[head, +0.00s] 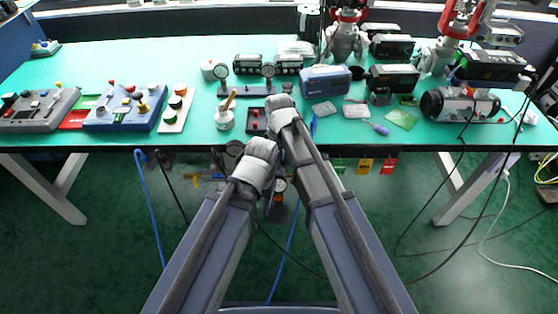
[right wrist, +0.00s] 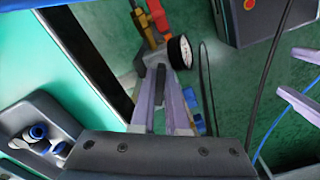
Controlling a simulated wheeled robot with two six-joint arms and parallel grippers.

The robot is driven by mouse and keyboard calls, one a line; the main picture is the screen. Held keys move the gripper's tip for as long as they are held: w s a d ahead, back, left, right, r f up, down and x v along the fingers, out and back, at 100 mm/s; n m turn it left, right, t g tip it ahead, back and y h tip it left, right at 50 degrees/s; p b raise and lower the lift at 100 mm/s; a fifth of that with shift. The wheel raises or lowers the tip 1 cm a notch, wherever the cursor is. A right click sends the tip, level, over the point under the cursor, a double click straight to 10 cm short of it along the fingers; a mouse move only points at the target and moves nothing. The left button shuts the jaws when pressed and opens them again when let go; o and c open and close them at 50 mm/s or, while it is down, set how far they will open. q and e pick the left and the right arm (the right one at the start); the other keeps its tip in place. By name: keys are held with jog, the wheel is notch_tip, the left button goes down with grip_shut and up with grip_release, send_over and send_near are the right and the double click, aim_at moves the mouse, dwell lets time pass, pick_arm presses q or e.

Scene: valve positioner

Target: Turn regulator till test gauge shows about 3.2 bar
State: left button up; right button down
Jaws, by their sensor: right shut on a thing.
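In the right wrist view, my right gripper (right wrist: 158,80) has its two pale purple fingers closed on a small dark grey part that looks like the regulator knob (right wrist: 159,75). The fingers hide much of it. Just right of the fingertips is a round gauge (right wrist: 180,52) with a white face, seen at a slant; its reading cannot be made out. My left gripper (right wrist: 288,75) shows at the right edge with its fingers apart and nothing visible between them. In the head view, both wrists are at the table's front edge, and a small gauge (head: 280,184) shows below it.
The green table (head: 110,60) bears a blue case (head: 325,81), control boxes (head: 125,107) and several dark devices. Yellow and red tags (head: 364,166) hang at its front edge. Blue hoses (head: 150,205) and black cables hang below. The floor in front is mostly open.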

jog(key=shift+m, duration=0.6)
jog(key=c, duration=0.9)
grip_release()
notch_tip(320, 180, up, 8)
jog(key=p, duration=0.8)
jog(key=shift+f, duration=0.1)
